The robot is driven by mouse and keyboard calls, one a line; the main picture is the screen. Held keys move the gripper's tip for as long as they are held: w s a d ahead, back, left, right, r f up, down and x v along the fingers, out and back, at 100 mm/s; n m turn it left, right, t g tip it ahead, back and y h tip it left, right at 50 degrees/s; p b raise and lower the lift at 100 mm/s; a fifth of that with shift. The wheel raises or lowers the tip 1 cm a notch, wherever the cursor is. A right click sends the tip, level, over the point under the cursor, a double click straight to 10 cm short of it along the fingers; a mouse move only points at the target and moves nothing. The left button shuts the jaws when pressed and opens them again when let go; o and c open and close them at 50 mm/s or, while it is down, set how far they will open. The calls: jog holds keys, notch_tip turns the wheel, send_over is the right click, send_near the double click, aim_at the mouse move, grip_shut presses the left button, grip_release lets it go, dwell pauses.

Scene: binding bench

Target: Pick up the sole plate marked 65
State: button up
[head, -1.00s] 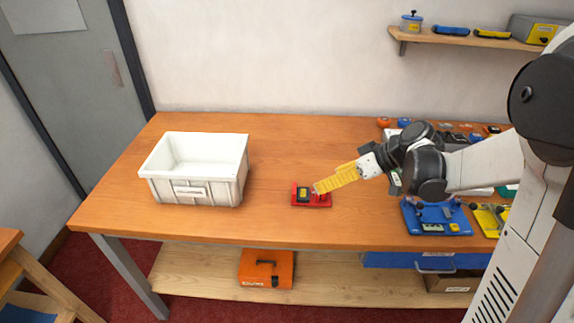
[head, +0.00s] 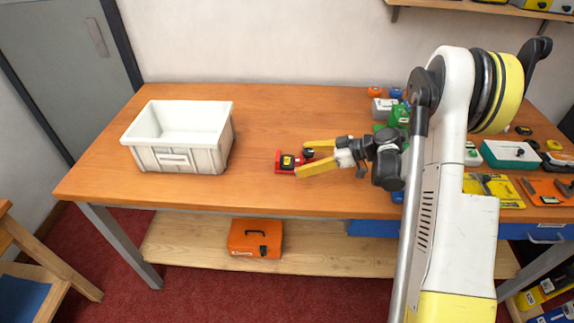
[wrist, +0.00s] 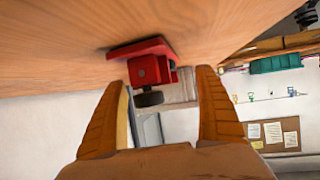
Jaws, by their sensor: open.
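A small red piece (head: 279,161) lies on the wooden bench right of the white crate. In the wrist view the red piece (wrist: 150,68), with a round black knob (wrist: 149,98), shows between and beyond the tips of my open gripper (wrist: 162,80). Nothing is held.
A white crate (head: 181,160) stands on the left of the bench (head: 250,120). Coloured tools and boxes crowd the right side, beyond my arm, including a teal-and-white box (head: 510,154). An orange case (head: 255,239) sits on the lower shelf. The bench between crate and red piece is clear.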

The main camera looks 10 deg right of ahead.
aim_at(290, 161)
jog(key=b+x, duration=0.2)
jog(key=x, duration=0.3)
jog(key=shift+w+d, duration=0.1)
jog(key=c, duration=1.3)
jog(key=shift+r, duration=0.15)
